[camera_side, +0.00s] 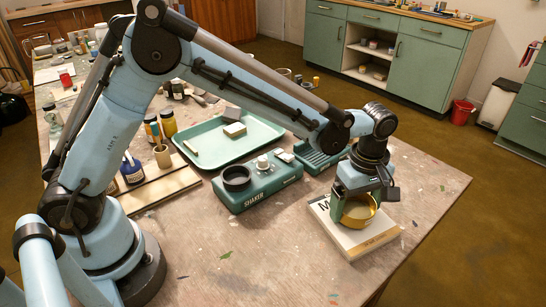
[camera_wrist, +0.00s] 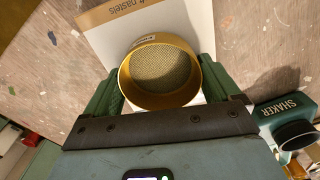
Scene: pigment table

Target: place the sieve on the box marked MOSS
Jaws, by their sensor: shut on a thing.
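The sieve (camera_side: 360,213) is a round brass-coloured ring with a fine mesh. It also shows in the wrist view (camera_wrist: 161,74). My gripper (camera_side: 358,203) points down with its green fingers shut on opposite sides of the sieve. A white box with a tan side (camera_side: 352,246) lies flat directly under the sieve. Only the start of its marking, a letter M, shows in the side view; the gripper and sieve hide the rest. In the wrist view the box (camera_wrist: 100,37) extends beyond the sieve. I cannot tell whether the sieve touches the box top.
A green device marked SHAKER (camera_side: 258,187) stands left of the box. A mint tray (camera_side: 215,150) with small blocks lies behind it. Bottles and a wooden board (camera_side: 160,190) are further left. The tabletop in front and to the right is clear up to its edge.

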